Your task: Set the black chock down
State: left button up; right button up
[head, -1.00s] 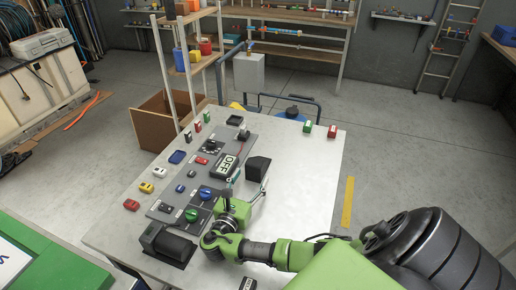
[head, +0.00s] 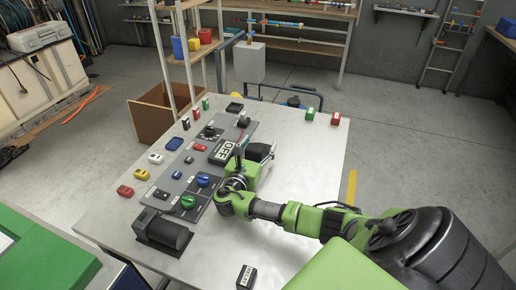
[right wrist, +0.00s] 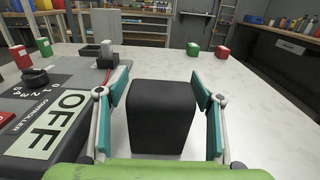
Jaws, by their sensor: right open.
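The black chock (right wrist: 162,117) stands on the light table top, between the two teal finger pads of my right gripper (right wrist: 163,105) in the right wrist view. The pads stand wide on either side, with a visible gap at the right; the gripper is open. My left gripper is not in view.
The grey panel (head: 213,172) carries an OFF label (head: 224,151), a blue knob (head: 203,180) and a green knob (head: 188,202). A black block (head: 163,231) sits at its near end. Small red, white and yellow blocks line its left.

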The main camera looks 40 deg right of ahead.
jog(key=c, duration=1.6)
jog(key=shift+r, duration=0.15)
jog(key=shift+c, duration=0.7)
jog(key=shift+r, duration=0.1)
